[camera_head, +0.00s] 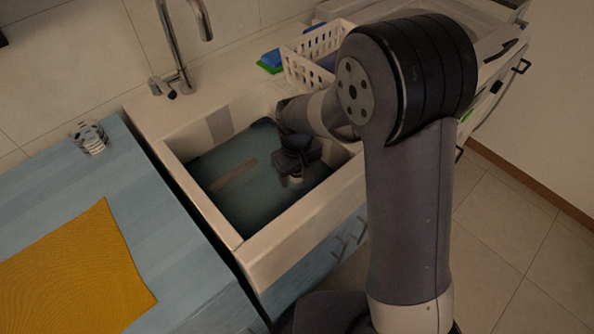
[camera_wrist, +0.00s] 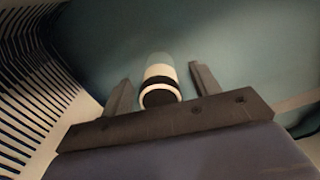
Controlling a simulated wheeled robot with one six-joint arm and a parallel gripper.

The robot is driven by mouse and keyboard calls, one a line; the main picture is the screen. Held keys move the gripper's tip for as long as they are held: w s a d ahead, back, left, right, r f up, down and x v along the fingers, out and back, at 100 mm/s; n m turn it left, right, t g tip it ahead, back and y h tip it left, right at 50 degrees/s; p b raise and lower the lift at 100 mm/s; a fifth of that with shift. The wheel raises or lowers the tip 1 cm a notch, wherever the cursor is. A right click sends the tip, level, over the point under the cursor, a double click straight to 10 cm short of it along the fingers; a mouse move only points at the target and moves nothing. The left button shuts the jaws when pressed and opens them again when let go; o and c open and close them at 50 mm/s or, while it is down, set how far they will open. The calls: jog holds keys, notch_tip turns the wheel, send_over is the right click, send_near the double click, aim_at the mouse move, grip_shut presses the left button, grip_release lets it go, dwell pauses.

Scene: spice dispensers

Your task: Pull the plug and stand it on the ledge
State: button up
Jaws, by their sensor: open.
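The plug (camera_wrist: 158,88) appears in the wrist view as a short white cylinder with a black band and a dark end. It lies in the gap between the two fingers of my open gripper (camera_wrist: 158,74), with no clear contact on either side. In the head view my gripper (camera_head: 296,174) is low inside the sink (camera_head: 240,190), toward its right side, and mostly hides the plug. The sink holds a bluish-green surface that looks like water. A pale ledge (camera_head: 150,112) runs along the back of the sink, below the tap.
The tap (camera_head: 180,60) stands behind the sink. A white slatted basket (camera_head: 310,62) and a blue sponge (camera_head: 271,56) are at the back right. A banded jar (camera_head: 90,138) and a yellow mat (camera_head: 75,275) are on the blue counter (camera_head: 180,235) at left.

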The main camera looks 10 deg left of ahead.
jog(key=c, duration=1)
jog(key=o, duration=0.3)
jog(key=c, duration=0.3)
jog(key=shift+r+p, duration=1.3)
jog(key=shift+r, duration=0.4)
jog(key=shift+r+p, duration=1.4)
jog(key=shift+r, duration=0.45)
jog(key=shift+r, duration=0.1)
